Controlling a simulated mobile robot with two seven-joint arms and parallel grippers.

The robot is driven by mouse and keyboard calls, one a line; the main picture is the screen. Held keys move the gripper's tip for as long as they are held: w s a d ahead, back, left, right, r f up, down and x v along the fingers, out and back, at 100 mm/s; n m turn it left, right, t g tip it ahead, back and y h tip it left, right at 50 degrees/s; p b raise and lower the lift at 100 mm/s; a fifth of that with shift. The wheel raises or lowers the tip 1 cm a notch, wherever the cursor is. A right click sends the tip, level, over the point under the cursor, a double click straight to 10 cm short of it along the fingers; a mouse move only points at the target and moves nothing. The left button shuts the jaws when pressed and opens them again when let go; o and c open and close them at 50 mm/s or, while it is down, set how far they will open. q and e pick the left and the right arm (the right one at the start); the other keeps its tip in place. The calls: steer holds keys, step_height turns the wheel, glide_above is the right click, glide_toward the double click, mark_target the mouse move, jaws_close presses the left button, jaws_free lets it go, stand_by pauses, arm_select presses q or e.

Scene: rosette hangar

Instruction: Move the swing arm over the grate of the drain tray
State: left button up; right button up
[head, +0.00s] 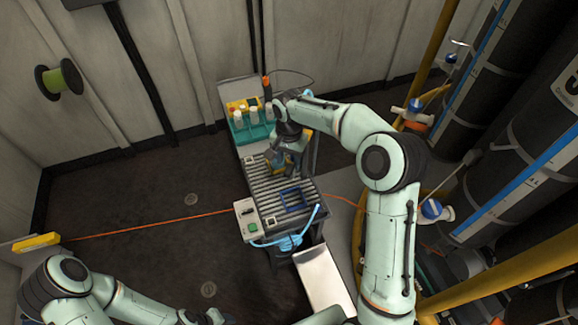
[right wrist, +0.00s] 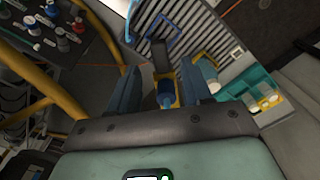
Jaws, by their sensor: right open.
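The ribbed grey grate (head: 262,188) lies on top of a narrow bench in the head view, with a blue square frame (head: 292,199) on it. My right gripper (head: 284,163) is over the far part of the grate, pointing down. In the right wrist view my right gripper (right wrist: 160,90) is open. Its fingers stand either side of a yellow piece with a blue knob (right wrist: 165,93); a dark bar (right wrist: 161,58) runs from it towards the blue frame (right wrist: 162,32). I cannot tell for certain whether this is the swing arm. Contact with the fingers is unclear.
A teal rack (head: 262,133) with white bottles stands at the bench's far end. A control box (head: 247,218) and pale blue tube (head: 317,213) are at the near end. Gas cylinders (head: 475,95) and yellow rails stand right. An orange cord (head: 150,224) crosses the open floor.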

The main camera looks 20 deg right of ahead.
mark_target(288, 169)
arm_select(q)
steer(key=shift+f, duration=0.1)
arm_select(e)
steer(key=shift+f, duration=1.9)
jaws_close()
arm_select(q)
steer(key=shift+f, duration=0.15)
arm_select(e)
steer(key=shift+a, duration=0.15)
